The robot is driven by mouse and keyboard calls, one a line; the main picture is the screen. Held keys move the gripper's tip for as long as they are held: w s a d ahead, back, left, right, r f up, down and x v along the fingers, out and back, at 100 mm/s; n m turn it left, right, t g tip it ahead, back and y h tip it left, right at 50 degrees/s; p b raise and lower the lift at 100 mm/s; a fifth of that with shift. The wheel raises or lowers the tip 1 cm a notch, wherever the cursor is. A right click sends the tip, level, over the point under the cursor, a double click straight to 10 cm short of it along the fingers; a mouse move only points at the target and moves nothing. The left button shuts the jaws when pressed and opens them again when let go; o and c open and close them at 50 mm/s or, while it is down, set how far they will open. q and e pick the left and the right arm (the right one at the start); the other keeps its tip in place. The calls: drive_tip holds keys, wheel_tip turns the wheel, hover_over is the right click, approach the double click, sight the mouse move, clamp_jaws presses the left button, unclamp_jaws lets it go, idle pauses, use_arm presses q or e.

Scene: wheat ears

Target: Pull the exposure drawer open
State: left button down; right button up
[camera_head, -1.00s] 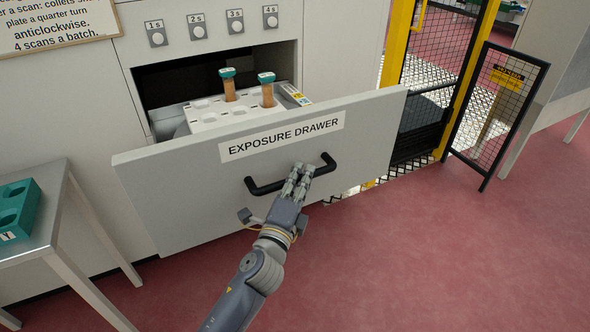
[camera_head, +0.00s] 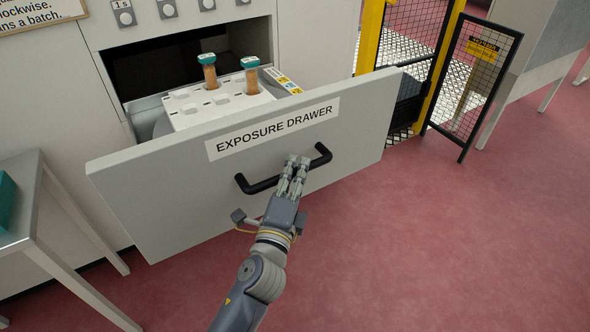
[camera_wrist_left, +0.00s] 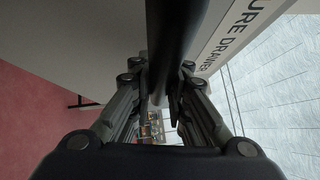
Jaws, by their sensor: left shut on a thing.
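The exposure drawer (camera_head: 175,205) is a grey-white front panel labelled "EXPOSURE DRAWER", standing out from the cabinet in the head view. Its black bar handle (camera_head: 262,186) crosses the panel below the label. My left gripper (camera_head: 297,166) is shut on the handle near its middle. In the left wrist view the dark handle bar (camera_wrist_left: 172,45) runs between the fingers (camera_wrist_left: 160,95). Inside the drawer is a white plate (camera_head: 222,109) with two brown tubes with teal caps (camera_head: 209,71) (camera_head: 250,76) standing in it. My right gripper is not in view.
A metal table (camera_head: 22,195) with a teal block (camera_head: 5,200) stands at the left. A yellow post (camera_head: 369,38) and a black mesh gate (camera_head: 475,85) stand at the right. Buttons (camera_head: 167,9) sit above the opening. The red floor in front is clear.

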use_arm(q)
drive_tip(key=c, duration=1.5)
unclamp_jaws()
drive_tip(key=shift+c, duration=0.2)
drive_tip(key=v, duration=0.7)
drive_tip(key=shift+s, duration=0.3)
drive_tip(key=shift+a+f, duration=0.1)
drive_tip(key=s+a+f+n+g+p, duration=0.1)
drive_tip(key=s+f+n+g, duration=0.15)
drive_tip(key=f, duration=0.95)
drive_tip(key=s+a+f+n+g+y, duration=0.1)
drive_tip(key=s+f+n+g, duration=0.15)
drive_tip(key=f, duration=0.95)
drive_tip(key=s+a+f+n+g+p, duration=0.15)
drive_tip(key=f+g, duration=0.25)
drive_tip(key=f, duration=0.8)
drive_tip(key=s+a+f+n+g+y, duration=0.1)
drive_tip(key=s+a+f+n+g, duration=0.4)
drive_tip(key=s+f, duration=0.85)
drive_tip(key=s+a+f+n+g, duration=0.2)
drive_tip(key=s+a+f+n, duration=0.2)
drive_tip(key=s, duration=0.6)
drive_tip(key=s+a+f+n+g+y, duration=0.1)
drive_tip(key=s+a+f, duration=0.4)
drive_tip(key=s, duration=0.6)
drive_tip(key=a+n+g, duration=0.1)
drive_tip(key=n, duration=0.1)
drive_tip(key=shift+f+n, duration=0.35)
